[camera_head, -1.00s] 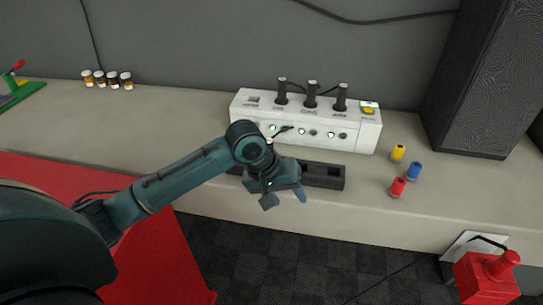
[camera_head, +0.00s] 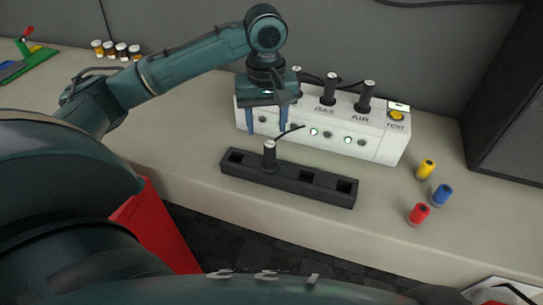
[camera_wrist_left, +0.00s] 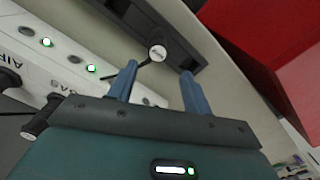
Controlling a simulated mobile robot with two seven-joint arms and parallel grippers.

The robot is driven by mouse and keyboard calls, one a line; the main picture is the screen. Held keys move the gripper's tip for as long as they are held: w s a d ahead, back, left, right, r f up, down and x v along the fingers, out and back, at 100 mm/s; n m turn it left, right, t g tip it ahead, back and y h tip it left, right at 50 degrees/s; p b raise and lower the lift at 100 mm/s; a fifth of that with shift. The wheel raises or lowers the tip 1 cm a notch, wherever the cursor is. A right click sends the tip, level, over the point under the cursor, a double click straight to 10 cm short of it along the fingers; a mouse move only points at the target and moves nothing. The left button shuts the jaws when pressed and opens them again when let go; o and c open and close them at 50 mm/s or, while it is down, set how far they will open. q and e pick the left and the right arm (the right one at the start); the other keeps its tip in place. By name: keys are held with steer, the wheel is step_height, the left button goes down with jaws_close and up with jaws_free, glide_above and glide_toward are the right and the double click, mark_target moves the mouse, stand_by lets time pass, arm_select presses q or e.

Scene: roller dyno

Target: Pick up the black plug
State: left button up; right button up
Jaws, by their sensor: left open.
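A black plug (camera_head: 269,158) with a pale round top and a dark cable stands upright in the black socket strip (camera_head: 312,190) on the bench. In the left wrist view this plug (camera_wrist_left: 157,52) lies just past the fingertips, roughly between them. My left gripper (camera_head: 266,132) is open and empty, its two blue fingers pointing down just above and behind the plug. The fingers also show in the left wrist view (camera_wrist_left: 159,70). Other black plugs, including one (camera_head: 330,88) at GAS and one (camera_head: 366,95) at AIR, stand on the white box. My right gripper is out of view.
The white box (camera_head: 385,150) with green lights stands close behind the strip. Yellow (camera_head: 426,169), blue (camera_head: 441,195) and red (camera_head: 418,214) cylinders stand to the right. A dark speaker-like cabinet (camera_head: 510,110) is at far right. Several small jars (camera_head: 116,50) stand back left.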

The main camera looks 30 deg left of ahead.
mark_target(270, 144)
arm_select(q)
step_height(270, 144, down, 3)
steer(key=f, duration=0.2)
steer(key=d+f, duration=0.1)
steer(key=f, duration=0.1)
steer(key=shift+s+d, duration=0.1)
steer(key=shift+s, duration=0.25)
steer(key=shift+f, duration=0.6)
steer(key=shift+c, duration=0.5)
steer(key=c, duration=0.8)
steer(key=shift+r, duration=0.1)
